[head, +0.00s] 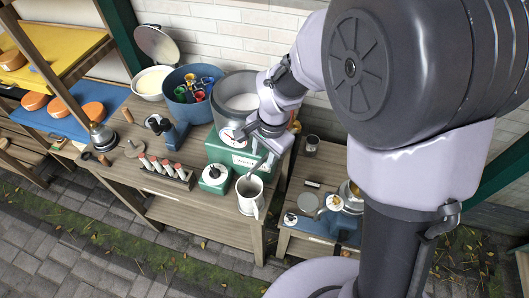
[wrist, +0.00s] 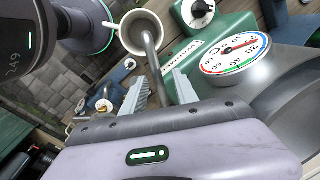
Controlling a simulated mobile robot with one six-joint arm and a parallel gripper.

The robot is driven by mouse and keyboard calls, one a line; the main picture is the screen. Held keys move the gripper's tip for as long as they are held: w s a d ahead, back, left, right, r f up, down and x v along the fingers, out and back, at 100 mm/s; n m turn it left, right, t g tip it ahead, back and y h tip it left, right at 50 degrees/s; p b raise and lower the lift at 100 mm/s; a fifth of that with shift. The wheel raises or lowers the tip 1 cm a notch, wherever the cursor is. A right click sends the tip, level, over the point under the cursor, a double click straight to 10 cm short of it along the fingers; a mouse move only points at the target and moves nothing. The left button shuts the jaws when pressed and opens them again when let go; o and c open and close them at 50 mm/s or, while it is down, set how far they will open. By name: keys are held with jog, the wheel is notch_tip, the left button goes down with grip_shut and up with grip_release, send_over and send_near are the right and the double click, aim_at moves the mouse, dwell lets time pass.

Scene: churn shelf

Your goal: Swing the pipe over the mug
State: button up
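The white mug (head: 250,205) stands on the wooden bench in front of the green machine. It also shows at the top of the wrist view (wrist: 126,40). The grey pipe (wrist: 158,72) runs from near my gripper toward the mug, and its far end appears over the mug's opening in both views. The pipe also shows in the head view (head: 259,163). My gripper (wrist: 161,82) is open, with one finger on each side of the pipe and small gaps visible. I cannot tell how deep the pipe lies between the fingers. The pipe's near end is hidden.
A steel churn (head: 238,97) with a dial (wrist: 235,53) stands on the green base (head: 228,153), close beside my gripper. A green box with a knob (head: 214,175) is left of the mug. A rack of vials (head: 165,172) and a blue bucket (head: 188,105) stand farther left.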

notch_tip(320, 180, up, 17)
jog(key=s+d+p, duration=0.2)
jog(key=p, duration=0.3)
jog(key=s+d+f+n+t+b, duration=0.2)
jog(key=s+d+f+b, duration=0.1)
jog(key=s+b, duration=0.4)
jog(key=s+d+f+n+t+b, duration=0.2)
jog(key=s+d+f+b, duration=0.2)
jog(key=s+b, duration=0.3)
jog(key=shift+s+f+t+y, duration=0.3)
jog(key=shift+s+f+y, duration=0.1)
jog(key=shift+s+f, duration=0.1)
jog(key=shift+d, duration=0.1)
dwell(1.6)
